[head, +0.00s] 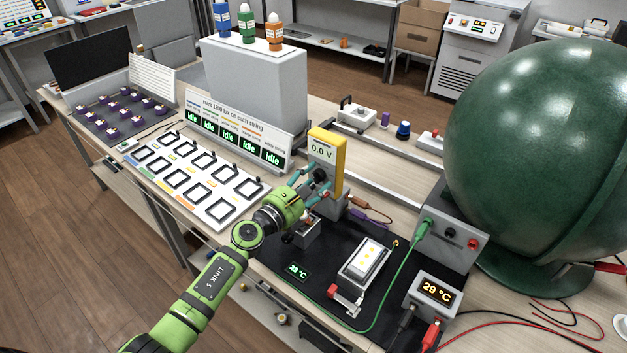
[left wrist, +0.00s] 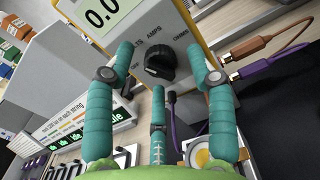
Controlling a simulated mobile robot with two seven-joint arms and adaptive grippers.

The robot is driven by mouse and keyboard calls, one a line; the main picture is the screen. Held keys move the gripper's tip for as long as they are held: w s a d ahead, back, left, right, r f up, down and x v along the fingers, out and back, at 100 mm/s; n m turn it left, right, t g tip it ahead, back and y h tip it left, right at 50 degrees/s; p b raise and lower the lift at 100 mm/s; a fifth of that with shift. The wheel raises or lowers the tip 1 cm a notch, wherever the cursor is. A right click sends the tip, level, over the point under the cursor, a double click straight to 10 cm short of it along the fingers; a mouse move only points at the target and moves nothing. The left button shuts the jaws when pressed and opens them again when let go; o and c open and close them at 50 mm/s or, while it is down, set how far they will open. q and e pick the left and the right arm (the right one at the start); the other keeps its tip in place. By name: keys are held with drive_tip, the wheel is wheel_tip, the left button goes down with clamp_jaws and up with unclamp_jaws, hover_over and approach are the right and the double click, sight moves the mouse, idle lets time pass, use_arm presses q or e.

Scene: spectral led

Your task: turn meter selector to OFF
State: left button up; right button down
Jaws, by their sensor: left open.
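The yellow-framed meter (head: 342,158) stands upright on a grey stand and its display reads 0.0 V. In the left wrist view its pale face (left wrist: 150,22) shows a black selector knob (left wrist: 160,62), with part of a VOLTS label, AMPS and OHMS around it. My left gripper (head: 316,183) is open in front of the meter face. Its teal fingers (left wrist: 162,80) spread around the knob, one at each side and one below, with gaps to it. My right gripper is not in view.
A grey box with a red-and-black terminal panel (head: 452,235) and a large green sphere (head: 545,140) stand to the right. Brown and purple leads (left wrist: 275,50) run beside the meter. An idle-display panel (head: 235,130) and a white frame board (head: 190,185) lie left.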

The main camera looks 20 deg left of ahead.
use_arm(q)
drive_tip(key=shift+w+d, duration=0.1)
drive_tip(key=shift+w, duration=0.2)
drive_tip(key=shift+r, duration=0.1)
clamp_jaws()
drive_tip(key=shift+r+n, duration=0.1)
drive_tip(key=shift+n, duration=0.4)
drive_tip(key=n+p, duration=0.1)
drive_tip(key=n, duration=0.2)
drive_tip(key=shift+n, duration=0.3)
drive_tip(key=n, duration=0.5)
drive_tip(key=shift+r, duration=0.1)
drive_tip(key=shift+n+p, duration=0.3)
idle(0.4)
